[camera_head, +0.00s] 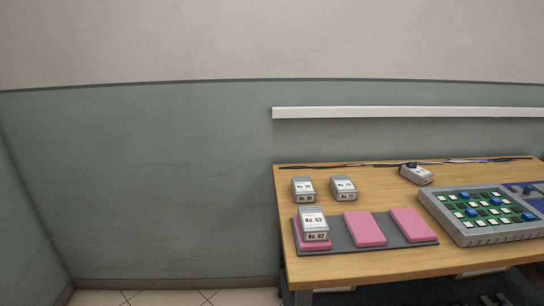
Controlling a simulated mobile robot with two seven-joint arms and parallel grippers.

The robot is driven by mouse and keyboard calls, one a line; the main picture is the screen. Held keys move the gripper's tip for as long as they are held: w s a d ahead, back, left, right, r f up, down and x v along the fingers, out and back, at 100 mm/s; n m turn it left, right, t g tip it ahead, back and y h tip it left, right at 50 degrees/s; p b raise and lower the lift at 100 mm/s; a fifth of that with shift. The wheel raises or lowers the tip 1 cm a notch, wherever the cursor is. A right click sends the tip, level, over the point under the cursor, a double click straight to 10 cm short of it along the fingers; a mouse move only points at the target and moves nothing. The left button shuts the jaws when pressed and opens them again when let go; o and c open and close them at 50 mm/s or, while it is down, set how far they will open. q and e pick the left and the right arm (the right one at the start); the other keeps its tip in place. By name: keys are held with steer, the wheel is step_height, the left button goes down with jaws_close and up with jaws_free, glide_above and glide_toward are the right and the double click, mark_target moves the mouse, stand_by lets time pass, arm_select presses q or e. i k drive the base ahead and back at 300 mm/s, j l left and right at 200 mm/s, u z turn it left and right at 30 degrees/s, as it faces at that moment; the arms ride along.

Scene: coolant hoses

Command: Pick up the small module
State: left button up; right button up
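Three grey modules with white labels are on the left part of the wooden table. One module labelled "No. 62" (313,222) stands at the left pink pad of the grey tray and looks the largest. Behind it stand a back left module (303,188), whose number is too small to read surely, and a back right module (344,187) that seems to read "No. 73". The two back modules look smaller, partly from distance; I cannot tell which is the small module. Neither of my grippers is in view.
The wooden table (385,185) carries a dark grey tray (340,241) with pink pads (364,229). A grey board with blue knobs (485,214) is at the right. A grey device with a black top (416,174) and cables (360,165) lie at the back. Floor left of the table is clear.

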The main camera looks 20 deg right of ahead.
mark_target(342, 189)
steer(key=l+z, duration=0.15)
steer(key=l, duration=0.3)
steer(key=l+z, duration=0.2)
steer(key=l, duration=0.25)
steer(key=i+l+z, duration=0.15)
steer(key=l, duration=0.25)
steer(key=l+z, duration=0.2)
steer(key=l, duration=0.25)
steer(key=i+l+z, duration=0.15)
steer(key=l, duration=0.25)
steer(key=i+l+z, duration=0.2)
steer(key=l, duration=0.25)
steer(key=k, duration=0.1)
